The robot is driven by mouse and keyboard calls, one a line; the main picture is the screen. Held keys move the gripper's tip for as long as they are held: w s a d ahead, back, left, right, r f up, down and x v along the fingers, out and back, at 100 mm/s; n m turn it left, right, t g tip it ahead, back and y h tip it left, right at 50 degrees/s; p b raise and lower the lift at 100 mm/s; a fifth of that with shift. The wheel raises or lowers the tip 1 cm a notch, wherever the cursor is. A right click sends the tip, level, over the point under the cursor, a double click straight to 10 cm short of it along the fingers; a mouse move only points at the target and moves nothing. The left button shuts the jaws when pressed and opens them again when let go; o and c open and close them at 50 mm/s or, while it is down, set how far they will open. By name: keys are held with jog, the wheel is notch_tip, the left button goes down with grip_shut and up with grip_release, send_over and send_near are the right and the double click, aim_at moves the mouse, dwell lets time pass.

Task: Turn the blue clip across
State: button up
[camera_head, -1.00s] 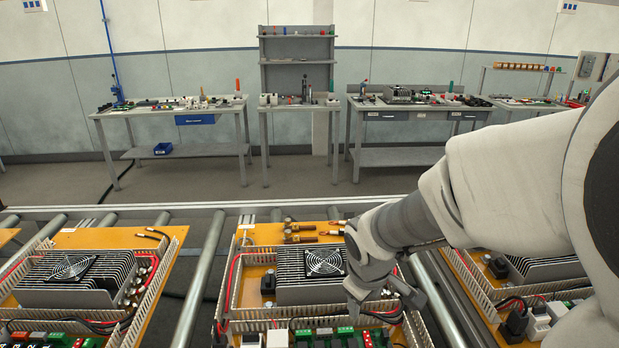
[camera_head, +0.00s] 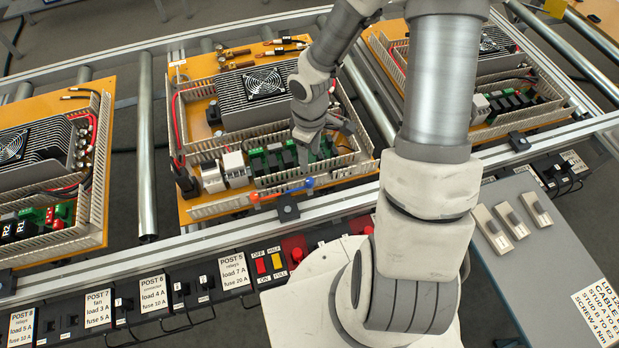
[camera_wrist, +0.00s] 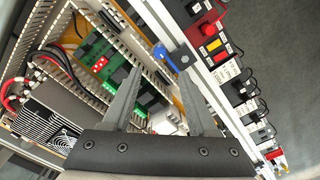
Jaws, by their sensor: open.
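The blue clip (camera_head: 309,182) is at the front edge of the middle orange board, by the slotted duct wall (camera_head: 225,208). A thin bluish bar seems to run from it left to a red-orange knob (camera_head: 255,197); whether they are one piece I cannot tell. In the wrist view the blue clip (camera_wrist: 160,53) is beyond the fingertips, close to the metal rail. My gripper (camera_head: 325,140) is over the board's green terminals, behind the clip. In the wrist view my gripper (camera_wrist: 157,68) has its two fingers apart, with nothing held between them.
A finned heat sink with a fan (camera_head: 263,83) stands behind the green terminals (camera_head: 290,155). A black block (camera_head: 287,208) sits on the front rail just before the clip. Switches and a red button (camera_head: 294,246) line the front panel. Similar boards stand left and right.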

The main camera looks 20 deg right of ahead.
aim_at(310, 180)
notch_tip(310, 180, down, 11)
jog(key=shift+b, duration=1.15)
grip_shut()
dwell(0.5)
